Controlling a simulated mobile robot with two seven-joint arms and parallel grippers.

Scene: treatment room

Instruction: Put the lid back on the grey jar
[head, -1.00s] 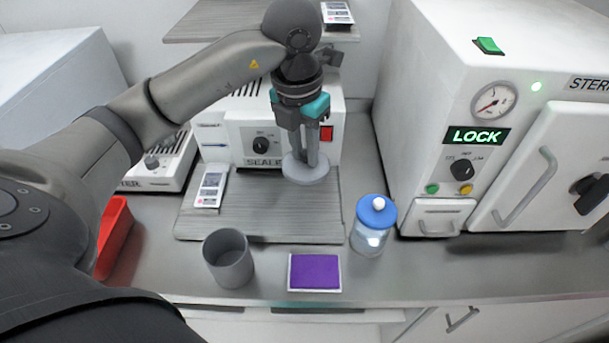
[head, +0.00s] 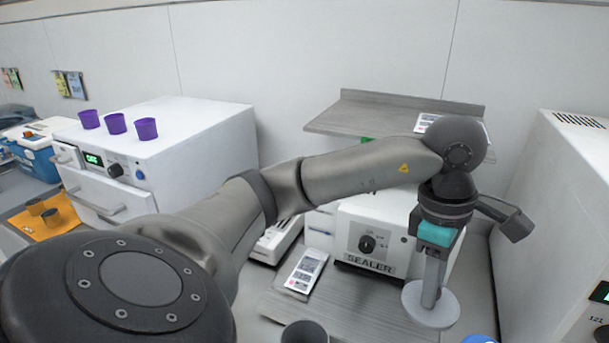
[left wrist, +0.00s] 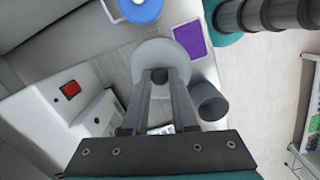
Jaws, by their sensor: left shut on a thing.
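The grey jar (head: 304,332) is cut by the bottom edge of the head view, with only its upper part showing. In the left wrist view the open grey jar (left wrist: 209,103) stands right of my left gripper's fingers. The lid, a light grey disc (head: 432,306), hangs flat below my left gripper (head: 433,288), in front of the sealer. My left gripper is shut on the lid's knob. In the left wrist view the lid (left wrist: 150,54) lies beyond the fingertips (left wrist: 162,76), apart from the jar. My right gripper is not in view.
The sealer (head: 372,242) stands behind the lid, with a shelf (head: 375,118) above. A purple pad (left wrist: 188,39) and blue-lidded jar (left wrist: 142,9) lie nearby. A white machine (head: 165,150) bearing purple cups is at left; a large white unit (head: 570,200) is at right.

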